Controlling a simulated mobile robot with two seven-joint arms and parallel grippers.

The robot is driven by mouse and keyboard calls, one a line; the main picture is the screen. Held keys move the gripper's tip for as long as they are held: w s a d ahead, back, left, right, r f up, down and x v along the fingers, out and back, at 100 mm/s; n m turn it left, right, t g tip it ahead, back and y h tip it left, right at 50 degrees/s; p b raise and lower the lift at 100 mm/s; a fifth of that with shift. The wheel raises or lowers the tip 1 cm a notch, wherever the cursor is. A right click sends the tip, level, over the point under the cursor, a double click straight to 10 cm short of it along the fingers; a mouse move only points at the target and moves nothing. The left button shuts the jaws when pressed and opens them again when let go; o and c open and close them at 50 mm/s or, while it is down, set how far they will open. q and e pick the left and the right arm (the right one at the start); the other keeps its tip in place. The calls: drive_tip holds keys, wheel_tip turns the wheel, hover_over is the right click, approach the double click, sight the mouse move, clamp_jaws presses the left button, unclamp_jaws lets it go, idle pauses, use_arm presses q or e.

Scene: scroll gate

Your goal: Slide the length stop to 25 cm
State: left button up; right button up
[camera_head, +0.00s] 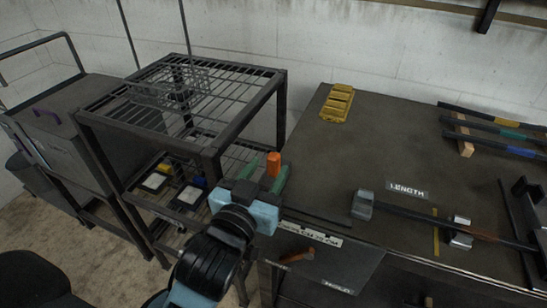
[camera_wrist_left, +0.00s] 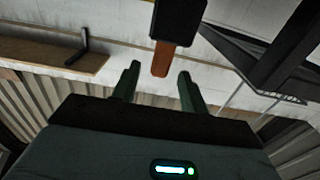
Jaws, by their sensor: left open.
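My left gripper (camera_head: 264,172) is open, its green fingers pointing away at the table's near-left corner. An orange handle (camera_head: 273,163) shows at its fingertips. In the left wrist view the handle (camera_wrist_left: 161,58) hangs from a dark block (camera_wrist_left: 178,20) and sits between the open fingertips (camera_wrist_left: 158,75), with a gap on each side. A dark bar near the LENGTH label (camera_head: 407,190) carries grey metal blocks (camera_head: 363,204) (camera_head: 461,232). I cannot tell for sure which piece is the length stop.
The dark table (camera_head: 375,140) holds a yellow tray (camera_head: 337,103) and several colour-banded bars (camera_head: 492,125). A yellow line (camera_head: 435,241) crosses near the bar. A second orange handle (camera_head: 297,256) is below the scale, near a HOLD label (camera_head: 338,287). A wire rack (camera_head: 200,85) stands left.

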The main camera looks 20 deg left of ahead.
sight(271, 164)
use_arm(q)
drive_tip(key=shift+w, duration=2.1)
clamp_jaws()
